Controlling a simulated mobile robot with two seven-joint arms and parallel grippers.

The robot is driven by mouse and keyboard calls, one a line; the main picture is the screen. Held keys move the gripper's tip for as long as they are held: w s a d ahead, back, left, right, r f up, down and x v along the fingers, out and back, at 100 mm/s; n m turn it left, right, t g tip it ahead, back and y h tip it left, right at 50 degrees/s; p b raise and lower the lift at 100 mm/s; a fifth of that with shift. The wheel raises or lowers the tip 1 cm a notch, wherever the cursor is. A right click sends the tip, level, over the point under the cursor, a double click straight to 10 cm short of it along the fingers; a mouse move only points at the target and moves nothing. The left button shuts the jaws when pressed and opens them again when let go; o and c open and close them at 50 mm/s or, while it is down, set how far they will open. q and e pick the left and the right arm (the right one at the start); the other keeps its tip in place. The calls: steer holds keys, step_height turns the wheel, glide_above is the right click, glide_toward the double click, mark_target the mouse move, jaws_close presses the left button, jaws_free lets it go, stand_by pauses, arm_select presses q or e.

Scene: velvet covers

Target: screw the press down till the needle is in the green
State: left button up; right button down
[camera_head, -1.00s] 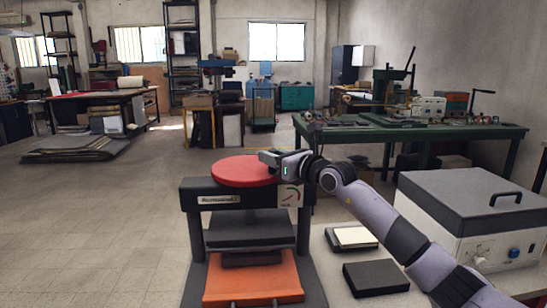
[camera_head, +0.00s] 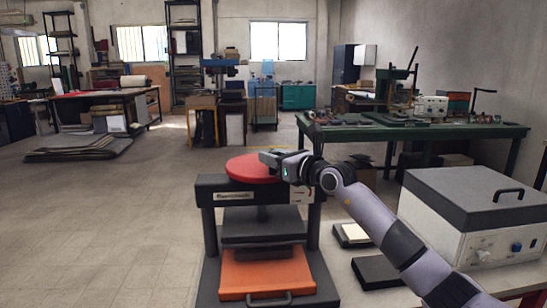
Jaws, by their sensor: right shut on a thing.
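The press (camera_head: 212,238) is a black frame with a red round wheel (camera_head: 245,168) on top. A dark plate (camera_head: 262,226) hangs under its crossbeam, above a dark block (camera_head: 264,253) on an orange tray (camera_head: 268,275) with a front handle. A small white gauge (camera_head: 303,197) is on the right of the crossbeam. Its needle is too small to read, and my gripper and arm are close above it. My right gripper (camera_head: 270,158) is shut on the red wheel at its far right rim. My left gripper is not in view.
A white box with a dark lid (camera_head: 470,215) stands right of the press on the pale bench. Dark flat pads (camera_head: 378,272) and a pad with a cream sheet (camera_head: 354,233) lie between them. A green workbench (camera_head: 415,133) is behind.

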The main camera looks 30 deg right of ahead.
steer(key=shift+a, duration=0.3)
steer(key=c, duration=1)
jaws_free()
steer(key=shift+d, duration=0.1)
steer(key=shift+s+d+f, duration=0.1)
steer(key=shift+s, duration=0.35)
steer(key=shift+s+d+b, duration=0.25)
steer(key=shift+s+b, duration=0.1)
steer(key=shift+s, duration=1.2)
steer(key=shift+s+d+b, duration=0.2)
steer(key=shift+s+b, duration=0.15)
steer(key=shift+s, duration=1.15)
